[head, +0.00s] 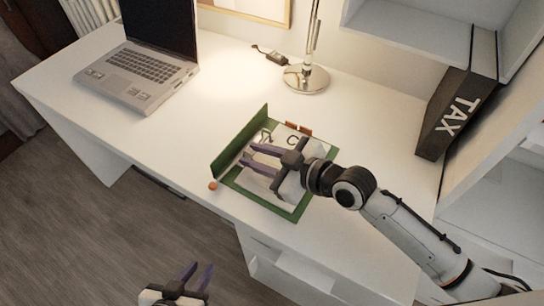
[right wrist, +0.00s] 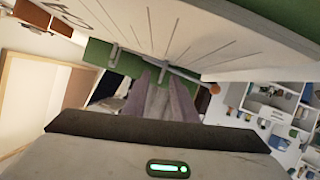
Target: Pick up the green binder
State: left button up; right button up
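The green binder (head: 238,143) lies open on the white desk. One green cover stands up on its left side, and white pages lie over the other green cover. My right gripper (head: 248,154) is above the pages, its purple fingers apart and pointing at the upright cover. In the right wrist view the binder's green inside (right wrist: 98,52) and metal rings show beyond the fingers, with the pages close above. I cannot tell whether the fingers touch the binder. My left gripper (head: 201,266) is open and empty, low over the floor in front of the desk.
A laptop (head: 140,75) stands at the back left of the desk (head: 225,95). A lamp base (head: 306,78) is behind the binder. A black TAX binder (head: 455,115) leans at the right shelf.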

grip_shut()
jog(key=shift+w+r, duration=0.1)
jog(key=shift+r, duration=0.1)
